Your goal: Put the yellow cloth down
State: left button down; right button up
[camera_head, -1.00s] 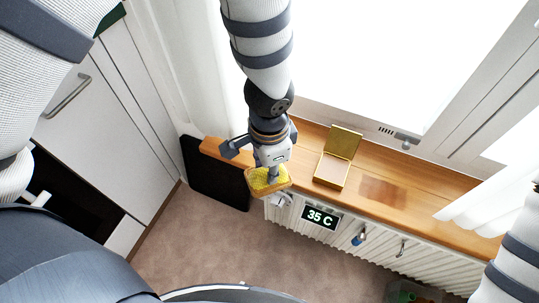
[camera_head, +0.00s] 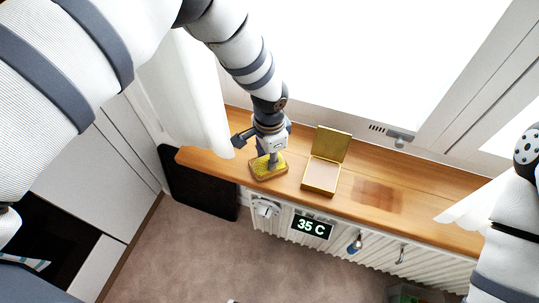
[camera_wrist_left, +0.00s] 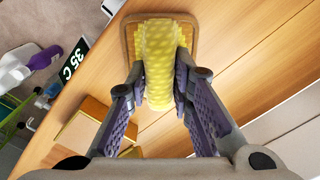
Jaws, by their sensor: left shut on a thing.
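The yellow cloth (camera_head: 263,164) is pinched in my left gripper (camera_head: 270,158), at the left part of the wooden sill (camera_head: 400,218). In the left wrist view the cloth (camera_wrist_left: 160,62) rises as a thick ridge between the two fingers of the gripper (camera_wrist_left: 162,95). A flat piece with a brown wooden rim (camera_wrist_left: 131,38) lies directly under the cloth. I cannot tell whether this piece touches the sill. My right arm shows at the right edge of the head view, but its gripper is out of view.
An open gold box (camera_head: 322,175) stands on the sill just right of the cloth. A darker patch (camera_head: 378,195) lies farther right. Below the sill are a 35 C display (camera_head: 311,227) and hooks. A white curtain (camera_head: 185,95) hangs at the left, beside a black panel (camera_head: 195,184).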

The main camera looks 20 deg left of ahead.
pick_arm(q)
jog(key=shift+f, duration=0.2)
jog(key=c, duration=1.4)
grip_release()
notch_tip(320, 180, up, 12)
jog(key=shift+s+r+p, duration=0.1)
jog(key=shift+r+p, duration=0.15)
jog(key=shift+p, duration=0.55)
pick_arm(e)
jog(key=shift+w+r+t, duration=0.4)
jog(key=shift+w+r, duration=0.55)
jog(key=shift+r, duration=0.05)
